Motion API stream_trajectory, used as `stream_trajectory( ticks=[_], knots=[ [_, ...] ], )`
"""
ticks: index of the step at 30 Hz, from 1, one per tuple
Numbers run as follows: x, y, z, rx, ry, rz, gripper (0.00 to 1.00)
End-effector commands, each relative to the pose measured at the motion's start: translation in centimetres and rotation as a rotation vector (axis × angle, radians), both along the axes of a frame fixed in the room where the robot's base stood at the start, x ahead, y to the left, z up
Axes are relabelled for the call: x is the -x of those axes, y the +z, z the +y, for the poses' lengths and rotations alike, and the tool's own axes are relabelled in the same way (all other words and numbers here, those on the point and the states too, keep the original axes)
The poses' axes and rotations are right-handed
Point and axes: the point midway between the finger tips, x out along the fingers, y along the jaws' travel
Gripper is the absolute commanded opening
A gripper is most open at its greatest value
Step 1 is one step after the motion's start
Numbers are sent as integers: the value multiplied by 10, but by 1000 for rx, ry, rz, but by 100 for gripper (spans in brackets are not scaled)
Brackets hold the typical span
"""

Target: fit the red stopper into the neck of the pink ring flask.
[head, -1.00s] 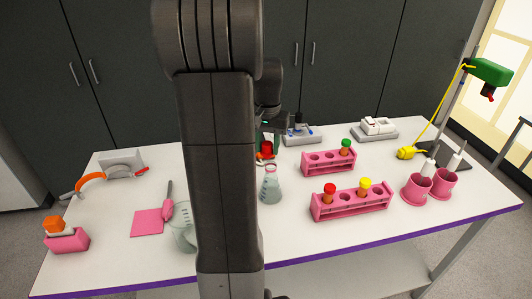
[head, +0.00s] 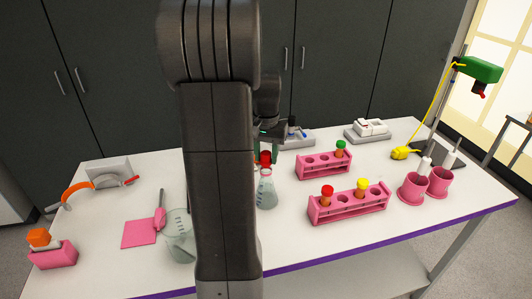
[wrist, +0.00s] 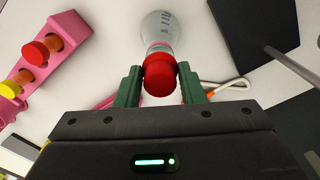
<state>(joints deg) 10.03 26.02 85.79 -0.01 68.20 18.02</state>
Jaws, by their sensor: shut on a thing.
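The pink ring flask (head: 267,192) is a clear conical flask with grey marks and a pink band at its neck. It stands upright on the table, just right of my arm in the head view. The red stopper (head: 265,158) is right above its neck. In the wrist view my gripper (wrist: 160,82) is shut on the red stopper (wrist: 159,76), with a green finger on each side. The flask (wrist: 157,27) shows beyond the stopper, roughly in line with it. The stopper hides the flask mouth, so I cannot tell whether it touches or sits in the neck.
A pink rack (head: 348,206) with red- and yellow-capped tubes stands right of the flask; another rack (head: 322,166) stands behind it. A beaker (head: 180,238) is left of my arm. Pink cups (head: 412,190) stand farther right. My arm hides part of the table.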

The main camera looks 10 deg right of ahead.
Motion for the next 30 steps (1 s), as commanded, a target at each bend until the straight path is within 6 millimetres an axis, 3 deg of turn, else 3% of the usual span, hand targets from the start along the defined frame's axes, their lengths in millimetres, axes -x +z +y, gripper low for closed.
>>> stream_trajectory(
  ticks=[30],
  knots=[
    [0, -5, 0, 0, 0, 0, 14]
  ],
)
